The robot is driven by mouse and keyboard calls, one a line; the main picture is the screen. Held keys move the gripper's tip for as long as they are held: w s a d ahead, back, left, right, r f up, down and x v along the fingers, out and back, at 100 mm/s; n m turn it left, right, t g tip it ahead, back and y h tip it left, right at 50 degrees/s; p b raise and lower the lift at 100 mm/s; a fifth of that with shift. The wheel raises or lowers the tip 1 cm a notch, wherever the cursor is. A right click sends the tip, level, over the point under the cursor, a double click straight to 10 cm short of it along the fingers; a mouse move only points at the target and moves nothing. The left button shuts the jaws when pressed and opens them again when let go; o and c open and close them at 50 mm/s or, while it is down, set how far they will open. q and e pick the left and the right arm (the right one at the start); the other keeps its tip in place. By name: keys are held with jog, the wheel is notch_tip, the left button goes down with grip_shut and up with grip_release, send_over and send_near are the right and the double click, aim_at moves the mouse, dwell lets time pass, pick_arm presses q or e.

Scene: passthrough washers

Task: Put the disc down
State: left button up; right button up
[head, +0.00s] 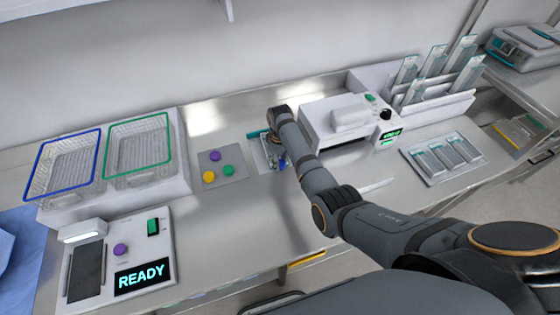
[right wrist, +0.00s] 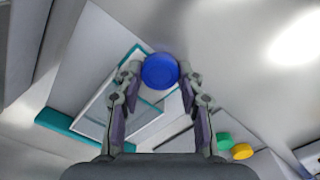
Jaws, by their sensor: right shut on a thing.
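My right gripper (head: 279,152) is over the bench, left of the white boxy machine, with its arm coming in from the right. In the right wrist view the gripper (right wrist: 160,76) is shut on a blue disc (right wrist: 160,71), held between the fingertips. A small part of the blue disc (head: 283,162) shows in the head view. A clear, teal-edged holder (right wrist: 92,108) lies beyond the fingers. I cannot tell whether the disc touches anything below. A grey pad (head: 238,158) carries purple (head: 215,156), yellow (head: 209,177) and green (head: 228,171) discs. My left gripper is not in view.
Blue-rimmed (head: 65,165) and green-rimmed (head: 139,150) wire baskets stand at left. A device with a READY display (head: 142,278) and a purple disc (head: 120,249) is in front. The white machine (head: 325,122), racks and a tray (head: 443,158) stand right. Bench between pad and READY device is clear.

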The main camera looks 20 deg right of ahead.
jog(key=o, duration=0.7)
jog(key=shift+w+f, duration=0.1)
jog(key=shift+w, duration=0.05)
jog(key=shift+r, duration=0.3)
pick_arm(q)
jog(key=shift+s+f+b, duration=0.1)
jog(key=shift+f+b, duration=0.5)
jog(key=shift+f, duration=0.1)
pick_arm(e)
notch_tip(320, 180, up, 12)
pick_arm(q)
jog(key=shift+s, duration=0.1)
